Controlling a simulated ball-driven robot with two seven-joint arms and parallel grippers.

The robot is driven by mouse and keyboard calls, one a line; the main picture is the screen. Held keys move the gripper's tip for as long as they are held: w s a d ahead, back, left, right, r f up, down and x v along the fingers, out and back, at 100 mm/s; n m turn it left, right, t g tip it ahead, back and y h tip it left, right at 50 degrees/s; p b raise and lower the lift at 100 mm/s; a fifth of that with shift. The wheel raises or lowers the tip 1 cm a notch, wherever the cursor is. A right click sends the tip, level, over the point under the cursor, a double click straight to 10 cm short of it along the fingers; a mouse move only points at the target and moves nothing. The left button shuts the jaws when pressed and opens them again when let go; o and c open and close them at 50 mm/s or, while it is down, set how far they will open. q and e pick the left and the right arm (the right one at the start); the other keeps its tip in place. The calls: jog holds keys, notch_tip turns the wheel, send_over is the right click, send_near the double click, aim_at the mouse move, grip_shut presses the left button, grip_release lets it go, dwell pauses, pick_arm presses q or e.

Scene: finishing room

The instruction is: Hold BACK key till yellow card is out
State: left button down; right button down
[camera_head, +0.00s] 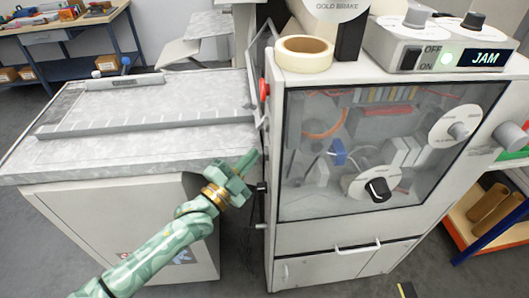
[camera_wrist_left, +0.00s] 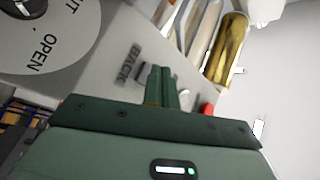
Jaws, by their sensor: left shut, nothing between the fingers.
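The machine (camera_head: 345,228) stands to the right with a clear front window, and its small display (camera_head: 484,59) reads JAM. In the left wrist view a dark BACK label (camera_wrist_left: 128,66) is printed on a pale panel just left of my fingertips. The key itself is not clearly visible; my fingers may cover it. My left gripper (camera_head: 250,163) is shut and empty, beside the machine's left side; it also shows in the left wrist view (camera_wrist_left: 161,77). I cannot tell whether its tips touch the panel. I cannot make out a yellow card. My right gripper is out of view.
A red knob (camera_head: 264,88) sits on the machine's left edge. A tape roll (camera_head: 303,54) and a control box (camera_head: 426,50) with a green light are on top. A grey-topped cutting table (camera_head: 130,150) stands left. A gold roll (camera_wrist_left: 227,50) shows in the wrist view.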

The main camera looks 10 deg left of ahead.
pick_arm(q)
jog(key=shift+d, duration=0.2)
jog(key=shift+w+d, duration=0.15)
jog(key=shift+d, duration=0.25)
dwell(2.3)
jog(key=shift+a, duration=0.1)
dwell(2.2)
jog(key=shift+s+a+p, duration=0.2)
jog(key=shift+a+p, duration=0.1)
jog(key=shift+a, duration=0.4)
jog(key=shift+a, duration=0.1)
jog(key=shift+s+a+p, duration=0.15)
jog(key=shift+s+a, duration=0.1)
jog(key=shift+a, duration=0.5)
jog(key=shift+s+a+p, duration=0.15)
jog(key=shift+s+a, duration=0.05)
jog(key=shift+a, duration=0.6)
jog(key=shift+s+a+p, duration=0.15)
jog(key=shift+s+a, duration=0.1)
jog(key=shift+a, duration=0.5)
